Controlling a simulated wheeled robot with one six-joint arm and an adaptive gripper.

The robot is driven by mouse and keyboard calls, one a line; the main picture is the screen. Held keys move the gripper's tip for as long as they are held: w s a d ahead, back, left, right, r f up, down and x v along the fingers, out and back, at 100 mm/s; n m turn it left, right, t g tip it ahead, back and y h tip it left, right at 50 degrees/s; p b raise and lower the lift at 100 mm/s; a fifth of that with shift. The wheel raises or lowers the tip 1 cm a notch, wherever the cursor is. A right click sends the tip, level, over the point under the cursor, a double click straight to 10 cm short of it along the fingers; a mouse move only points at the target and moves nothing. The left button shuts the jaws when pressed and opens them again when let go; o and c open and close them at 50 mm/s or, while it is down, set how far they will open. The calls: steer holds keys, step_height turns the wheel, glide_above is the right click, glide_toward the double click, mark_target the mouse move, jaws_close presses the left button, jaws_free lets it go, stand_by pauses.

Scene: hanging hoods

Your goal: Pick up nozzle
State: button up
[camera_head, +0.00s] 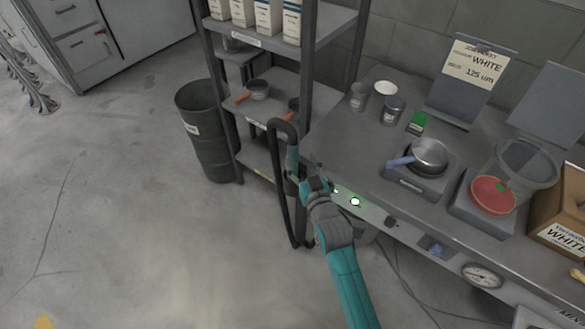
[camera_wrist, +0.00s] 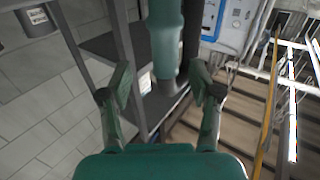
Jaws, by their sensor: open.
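The nozzle (camera_head: 292,159) is a teal tube on a black hose (camera_head: 284,195) that loops down beside the shelf rack. In the wrist view the nozzle (camera_wrist: 164,38) hangs upright at the top middle, with a darker lower end. My gripper (camera_head: 304,170) is right at the nozzle in the head view and partly overlaps it. In the wrist view my gripper (camera_wrist: 161,82) is open, one finger on each side of the nozzle, with gaps between. Whether the nozzle lies fully between the finger pads in depth is hard to tell.
A shelf rack (camera_head: 275,75) with pans and white cartons stands behind the nozzle. A bench (camera_head: 345,142) with cups, a pan (camera_head: 429,153) on a scale and a red-filled dish (camera_head: 493,195) lies to the right.

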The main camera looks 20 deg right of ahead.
mark_target(295, 154)
steer(key=shift+w+a+f, duration=0.1)
steer(key=shift+w+a, duration=0.1)
steer(key=shift+w, duration=1.35)
steer(key=shift+w+a, duration=0.15)
steer(key=shift+w, duration=1.35)
jaws_close()
